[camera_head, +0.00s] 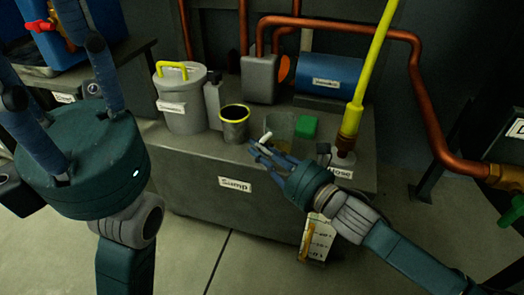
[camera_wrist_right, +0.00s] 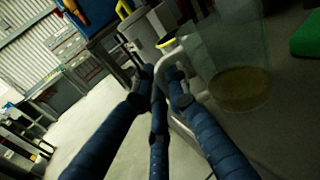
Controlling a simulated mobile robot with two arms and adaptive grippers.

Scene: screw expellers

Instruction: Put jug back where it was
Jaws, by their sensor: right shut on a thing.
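The clear jug (camera_head: 281,127) with a little amber liquid in its bottom is at the top of the sump (camera_head: 205,178), near its front edge. It also shows in the right wrist view (camera_wrist_right: 238,88), close beside the fingers. My right gripper (camera_head: 264,146) is shut on the jug's pale handle, which is mostly hidden by the fingers. The jug looks upright in the head view; I cannot tell whether its base touches the sump top. My left gripper (camera_head: 45,60) is open and empty at the left, its fingers spread and partly cut off by the frame.
A yellow-rimmed dark cup (camera_head: 235,128) stands just left of the jug, and a grey lidded bucket (camera_head: 182,105) is further left. A green block (camera_head: 306,126) is behind right. A yellow pipe (camera_head: 370,65) rises at the right. A blue cylinder (camera_head: 333,76) lies behind.

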